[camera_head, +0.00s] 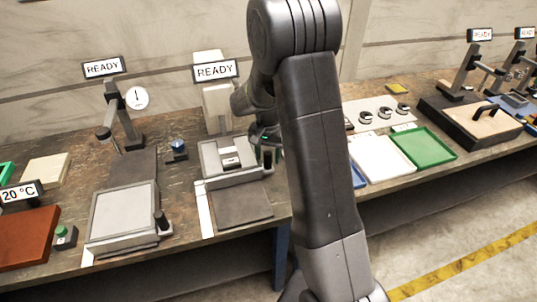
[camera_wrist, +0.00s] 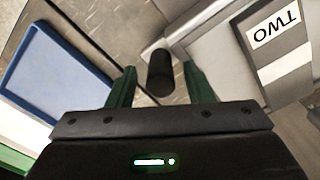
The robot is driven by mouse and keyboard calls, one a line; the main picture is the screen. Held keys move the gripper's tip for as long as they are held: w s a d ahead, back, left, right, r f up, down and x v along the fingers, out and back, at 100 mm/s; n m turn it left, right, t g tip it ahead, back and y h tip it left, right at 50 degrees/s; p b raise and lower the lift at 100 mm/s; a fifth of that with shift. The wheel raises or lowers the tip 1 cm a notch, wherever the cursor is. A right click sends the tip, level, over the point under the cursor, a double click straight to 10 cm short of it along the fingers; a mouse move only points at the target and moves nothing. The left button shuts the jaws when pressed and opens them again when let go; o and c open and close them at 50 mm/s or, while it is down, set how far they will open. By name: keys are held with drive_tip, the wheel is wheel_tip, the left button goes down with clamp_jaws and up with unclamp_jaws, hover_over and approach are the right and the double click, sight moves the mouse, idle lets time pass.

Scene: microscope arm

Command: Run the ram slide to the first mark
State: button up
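The ram slide seems to be the grey sliding carriage (camera_head: 215,150) of the middle station, below a READY sign. It sits at the back of its dark bed plate (camera_head: 243,207). A black upright knob (camera_head: 268,163) stands at its right side. In the wrist view the knob (camera_wrist: 160,82) lies between the two green fingers of my gripper (camera_wrist: 158,68), with gaps visible on both sides. My gripper is open. In the head view it is mostly hidden behind my arm. A block labelled TWO (camera_wrist: 275,30) shows right in the wrist view. I cannot make out the first mark.
A similar station with a grey plate (camera_head: 124,212) and black knob (camera_head: 163,222) stands to the left. Right of my arm lie a white tray (camera_head: 381,158) and a green tray (camera_head: 424,146). A blue tray (camera_wrist: 55,75) is left in the wrist view. The bench front edge is close.

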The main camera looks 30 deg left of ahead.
wheel_tip(320, 180, up, 8)
drive_tip(key=shift+f+b, duration=0.25)
drive_tip(key=shift+b, duration=0.25)
